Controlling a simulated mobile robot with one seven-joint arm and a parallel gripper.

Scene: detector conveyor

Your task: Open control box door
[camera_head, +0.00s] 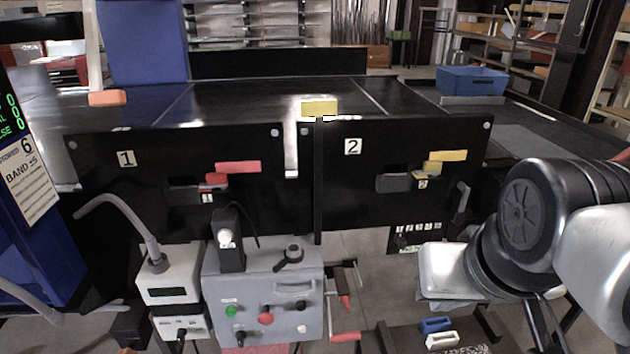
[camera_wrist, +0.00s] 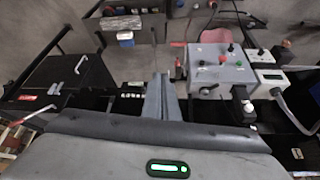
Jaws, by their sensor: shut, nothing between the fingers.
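A grey control box (camera_head: 265,300) with green, red and black controls stands at the lower middle of the head view. A black knob or lever sits on its top. The same box (camera_wrist: 212,76) shows upside down at the upper right of the wrist view. A black cabinet panel with a white handle (camera_wrist: 81,64) is at the left of the wrist view; I cannot tell which box the task's door belongs to. My gripper (camera_wrist: 162,78) is shut and empty, pointing away from the wrist, apart from both boxes. In the head view my arm is at the right, and its fingertips are not clear.
A white meter box (camera_head: 168,275) with a cable stands left of the grey box. Black conveyor panels marked 1 (camera_head: 95,190) and 2 (camera_head: 335,205) stand behind. Blue and white small blocks (camera_head: 436,325) lie on a low dark surface. A blue bin (camera_head: 471,80) is at the back right.

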